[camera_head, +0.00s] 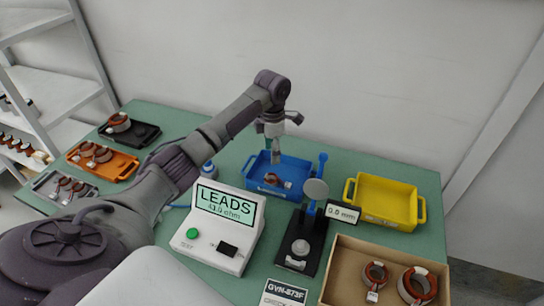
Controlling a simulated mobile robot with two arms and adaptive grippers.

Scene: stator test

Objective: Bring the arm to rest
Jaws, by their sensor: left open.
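My left arm reaches in from the lower left. Its gripper (275,146) points down above the back part of the blue bin (254,188). The jaws are open and I see nothing held between them. A copper-coloured stator (272,179) lies in the blue bin, below and apart from the gripper. My right gripper is not in view.
A white tester (213,234) reading "LEADS" and a black gauge stand (294,263) are in front. A yellow bin (386,196) is empty at right. A cardboard box (335,284) holds two stators. Trays with stators, including an orange tray (120,170), lie at left.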

